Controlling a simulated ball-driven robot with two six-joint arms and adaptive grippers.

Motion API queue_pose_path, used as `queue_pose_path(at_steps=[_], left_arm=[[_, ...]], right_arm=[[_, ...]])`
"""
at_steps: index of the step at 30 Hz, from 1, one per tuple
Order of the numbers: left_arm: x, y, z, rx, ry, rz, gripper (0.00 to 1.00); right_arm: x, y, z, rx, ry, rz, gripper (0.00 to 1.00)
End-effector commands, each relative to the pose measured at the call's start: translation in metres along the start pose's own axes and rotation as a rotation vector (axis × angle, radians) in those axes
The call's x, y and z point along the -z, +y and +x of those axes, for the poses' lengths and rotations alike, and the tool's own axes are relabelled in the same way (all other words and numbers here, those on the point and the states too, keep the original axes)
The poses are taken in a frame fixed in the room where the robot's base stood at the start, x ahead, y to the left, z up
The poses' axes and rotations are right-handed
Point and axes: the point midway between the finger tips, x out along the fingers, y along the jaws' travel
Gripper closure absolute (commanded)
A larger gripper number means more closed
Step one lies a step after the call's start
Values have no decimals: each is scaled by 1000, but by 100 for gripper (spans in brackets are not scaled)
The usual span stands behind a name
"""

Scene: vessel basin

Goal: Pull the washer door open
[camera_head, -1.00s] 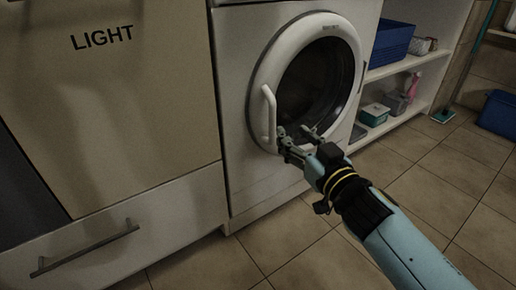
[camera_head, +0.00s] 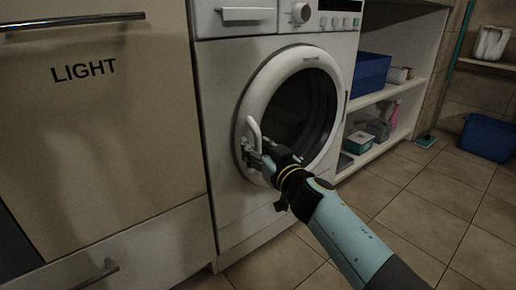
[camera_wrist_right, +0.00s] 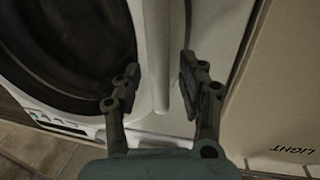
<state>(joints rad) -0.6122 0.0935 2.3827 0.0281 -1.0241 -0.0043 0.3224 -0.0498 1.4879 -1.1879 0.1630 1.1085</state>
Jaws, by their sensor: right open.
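The washer (camera_head: 225,100) is white, with a round door (camera_head: 252,95) that has a white ring and dark glass. The door looks shut against the front. Its white bar handle (camera_head: 254,130) is on the left side of the ring. My right gripper (camera_head: 256,157) is at the lower part of the handle and hides its lower end. In the right wrist view the handle (camera_wrist_right: 157,50) runs between the two open fingers of the right gripper (camera_wrist_right: 158,78), with gaps on both sides. My left gripper is not in view.
A beige cabinet marked LIGHT (camera_head: 110,120) stands left of the washer. Right of it is an open shelf (camera_head: 385,93) with a blue basket (camera_head: 370,74) and small containers. A blue bin (camera_head: 487,138) is at the far right. The tiled floor (camera_head: 410,205) in front is clear.

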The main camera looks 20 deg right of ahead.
Motion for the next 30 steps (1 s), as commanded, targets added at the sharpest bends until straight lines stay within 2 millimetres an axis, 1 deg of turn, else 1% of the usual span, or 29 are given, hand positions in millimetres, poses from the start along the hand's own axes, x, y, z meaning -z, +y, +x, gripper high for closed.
queue_pose_path(at_steps=[3, 4, 12, 13, 30], left_arm=[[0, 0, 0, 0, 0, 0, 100], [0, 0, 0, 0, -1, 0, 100], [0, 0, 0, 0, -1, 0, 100], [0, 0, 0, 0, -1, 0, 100], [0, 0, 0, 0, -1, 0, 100]], right_arm=[[0, 0, 0, 0, 0, 0, 59], [0, 0, 0, 0, 0, 0, 62], [0, 0, 0, 0, 0, 0, 97], [0, 0, 0, 0, 0, 0, 100], [0, 0, -1, 1, 0, 0, 100]])
